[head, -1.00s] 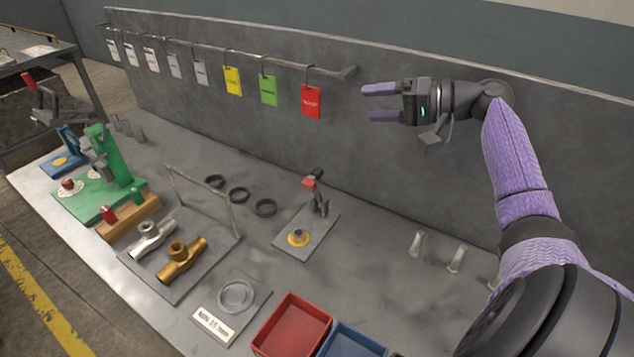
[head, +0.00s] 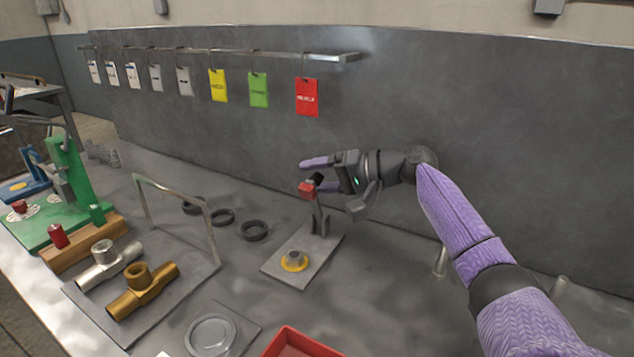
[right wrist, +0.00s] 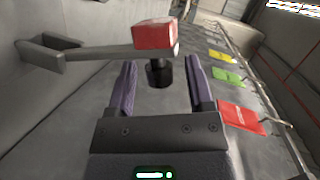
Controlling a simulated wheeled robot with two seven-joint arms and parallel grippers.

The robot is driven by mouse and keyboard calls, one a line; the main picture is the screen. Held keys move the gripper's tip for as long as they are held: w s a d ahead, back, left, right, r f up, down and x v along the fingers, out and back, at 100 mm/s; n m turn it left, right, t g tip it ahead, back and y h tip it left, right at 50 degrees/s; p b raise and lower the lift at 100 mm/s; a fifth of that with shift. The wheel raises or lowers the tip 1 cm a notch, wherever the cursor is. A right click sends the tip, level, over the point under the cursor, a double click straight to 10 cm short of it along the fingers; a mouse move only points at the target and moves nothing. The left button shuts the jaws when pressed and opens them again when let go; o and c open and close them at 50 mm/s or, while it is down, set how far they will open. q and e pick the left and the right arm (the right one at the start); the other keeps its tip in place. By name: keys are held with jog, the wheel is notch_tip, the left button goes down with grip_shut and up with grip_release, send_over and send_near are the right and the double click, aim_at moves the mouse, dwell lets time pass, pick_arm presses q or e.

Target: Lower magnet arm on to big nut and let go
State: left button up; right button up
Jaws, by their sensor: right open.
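The magnet arm (head: 316,212) stands raised and nearly upright on a grey plate (head: 322,250), with a red block (head: 307,189) and a black knob at its top. In the right wrist view the red block (right wrist: 154,35) is at the end of a grey bar (right wrist: 95,55), and the black knob (right wrist: 158,73) sits between my fingers. The big nut (head: 293,256) lies on a yellow disc on the same plate, below the red block and apart from it. My right gripper (head: 318,175) is open around the knob; finger contact is not clear. My left gripper is not in view.
Hanging tags, including a red one (head: 307,97), line the back panel (head: 400,100). Black rings (head: 254,231) and a wire frame (head: 208,225) stand left of the plate. A red tray (head: 295,345) is in front. Small posts (head: 440,262) stand at right.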

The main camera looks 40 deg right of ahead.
grip_shut()
dwell(0.3)
dwell(0.6)
dwell(0.5)
